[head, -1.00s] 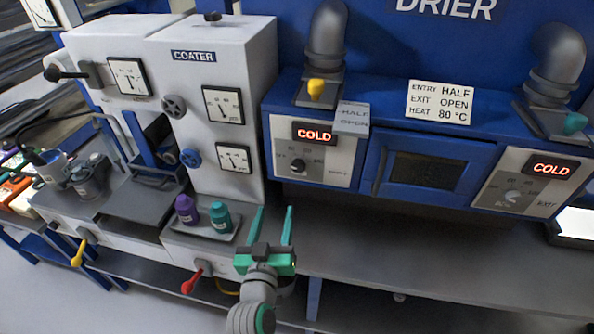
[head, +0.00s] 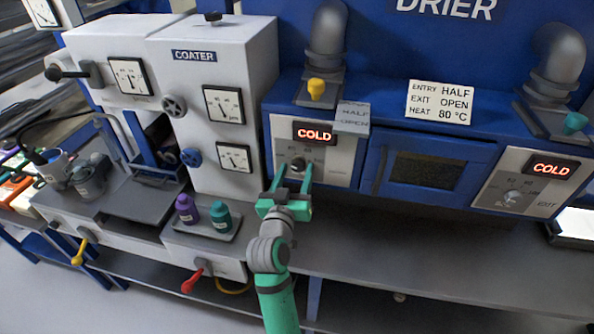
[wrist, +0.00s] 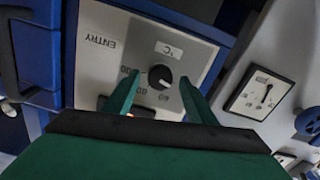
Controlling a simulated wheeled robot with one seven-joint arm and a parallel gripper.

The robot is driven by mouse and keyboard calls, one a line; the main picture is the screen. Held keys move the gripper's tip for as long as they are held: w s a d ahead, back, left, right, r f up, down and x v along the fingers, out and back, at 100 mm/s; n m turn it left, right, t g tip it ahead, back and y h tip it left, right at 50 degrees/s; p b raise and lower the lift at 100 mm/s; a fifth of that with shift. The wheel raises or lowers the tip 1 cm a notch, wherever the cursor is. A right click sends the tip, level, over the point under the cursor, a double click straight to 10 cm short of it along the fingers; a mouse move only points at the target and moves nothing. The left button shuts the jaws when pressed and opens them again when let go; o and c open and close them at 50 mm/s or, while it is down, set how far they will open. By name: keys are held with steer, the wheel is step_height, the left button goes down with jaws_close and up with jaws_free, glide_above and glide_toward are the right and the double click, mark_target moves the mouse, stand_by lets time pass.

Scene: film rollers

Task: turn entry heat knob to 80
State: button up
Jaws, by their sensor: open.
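The entry heat knob (head: 298,164) is a small dark knob on the pale entry panel (head: 340,172) at the left end of the drier. In the wrist view the black knob (wrist: 160,77) shows a white pointer mark, with a printed scale around it and the word ENTRY beside it. My gripper (head: 290,178) is open, with its green fingers pointing at the panel. In the wrist view the fingers (wrist: 158,92) stand on either side of the knob, apart from it. The red display (head: 315,134) above the knob reads COLD.
A sign (head: 440,101) reads entry half, exit open, heat 80 °C. A yellow handle (head: 316,88) sits above the entry panel. The exit panel (head: 530,182) also reads COLD. Purple (head: 187,209) and teal (head: 221,217) bottles stand on a tray to the left.

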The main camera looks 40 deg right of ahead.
steer(key=shift+w+d, duration=0.35)
steer(key=shift+d, duration=0.1)
steer(key=c, duration=1.1)
steer(key=shift+o, duration=0.3)
